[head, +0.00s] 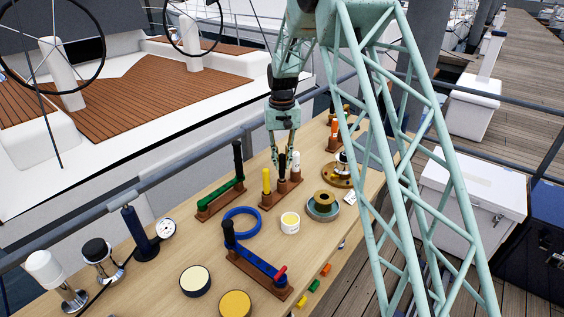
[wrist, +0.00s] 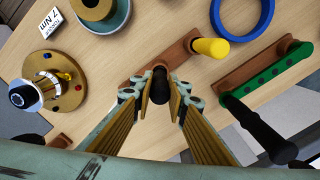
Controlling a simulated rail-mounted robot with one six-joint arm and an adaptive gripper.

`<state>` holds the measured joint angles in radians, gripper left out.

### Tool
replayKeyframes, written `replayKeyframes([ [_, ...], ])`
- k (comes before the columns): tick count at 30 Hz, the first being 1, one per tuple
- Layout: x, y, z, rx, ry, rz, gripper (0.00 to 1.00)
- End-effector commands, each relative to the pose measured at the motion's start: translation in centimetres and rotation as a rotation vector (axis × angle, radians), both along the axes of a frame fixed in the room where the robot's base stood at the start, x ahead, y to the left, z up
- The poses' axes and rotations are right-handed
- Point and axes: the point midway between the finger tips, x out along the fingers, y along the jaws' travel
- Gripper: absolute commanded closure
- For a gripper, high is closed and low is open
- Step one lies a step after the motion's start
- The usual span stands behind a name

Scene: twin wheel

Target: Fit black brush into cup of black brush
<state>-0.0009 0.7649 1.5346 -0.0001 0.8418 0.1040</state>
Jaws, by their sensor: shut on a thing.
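The black brush (wrist: 160,88) stands upright between the fingers of my gripper (wrist: 158,100), which is shut on it. In the head view, the black brush (head: 281,170) is at the middle of a small brown rack (head: 283,197), between a yellow-handled brush (head: 266,180) and a white one (head: 296,163). My gripper (head: 282,160) reaches down from above. The wrist view shows the rack (wrist: 140,82) under the black brush and the yellow handle (wrist: 212,47) to its right. The cup is hidden, and I cannot tell how deep the brush sits in it.
A green rack with a tall black handle (head: 238,160) stands to the left. A blue ring (head: 242,220), a small white pot (head: 290,222) and a spool (head: 323,204) lie near. A blue rack (head: 258,268) is in front. Bare tabletop shows between them.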

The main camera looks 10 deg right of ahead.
Motion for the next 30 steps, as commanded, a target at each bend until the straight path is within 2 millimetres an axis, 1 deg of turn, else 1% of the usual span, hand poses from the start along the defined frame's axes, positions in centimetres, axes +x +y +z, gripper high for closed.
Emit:
replayKeyframes([
  [28,0.0,0.0,-1.5,0.000,0.001,0.000,0.97],
  [29,0.0,0.0,-1.5,0.000,0.001,0.000,0.85],
  [30,0.0,0.0,-1.4,0.000,0.000,0.000,0.81],
])
